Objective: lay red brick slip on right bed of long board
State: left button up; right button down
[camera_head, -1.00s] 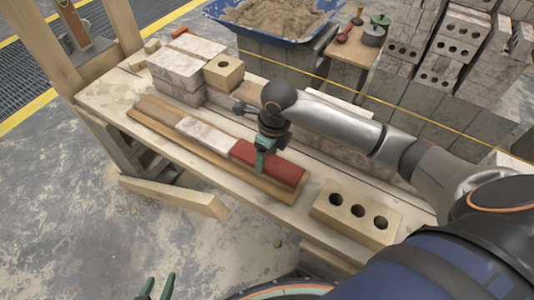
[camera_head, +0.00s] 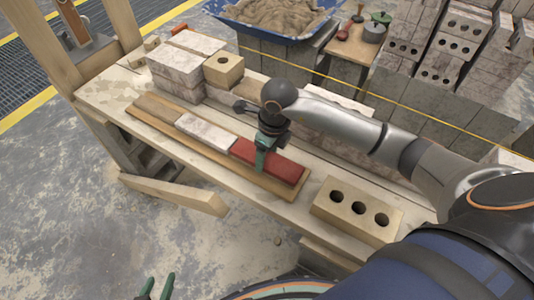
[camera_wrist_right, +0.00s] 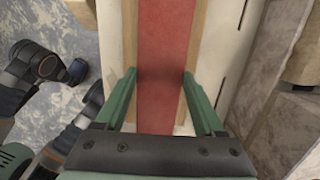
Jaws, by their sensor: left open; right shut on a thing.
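The red brick slip (camera_head: 267,160) is over the right end of the long board (camera_head: 285,191), in line with the bed there. It looks level and low; I cannot tell whether it rests fully on the board. A pale slip (camera_head: 205,133) lies beside it on the middle of the board, and the left part is bare brown wood. My right gripper (camera_head: 262,158) is shut on the red slip from above. In the right wrist view the slip (camera_wrist_right: 164,60) runs between the fingers, with board edges along both sides. My left gripper (camera_head: 156,286) is open and empty at the bottom edge.
A tan three-hole brick (camera_head: 357,210) lies on the bench right of the board. Pale stacked blocks (camera_head: 175,72) and a small one-hole block (camera_head: 224,71) stand behind its left end. A blue sand tub (camera_head: 275,22) is at the back.

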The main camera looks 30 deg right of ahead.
grip_release()
jog(key=shift+f, duration=0.1)
notch_tip(320, 180, up, 13)
jog(key=s+p, duration=0.1)
jog(key=p, duration=0.1)
jog(key=shift+s+d+f, duration=0.2)
jog(key=shift+d, duration=0.2)
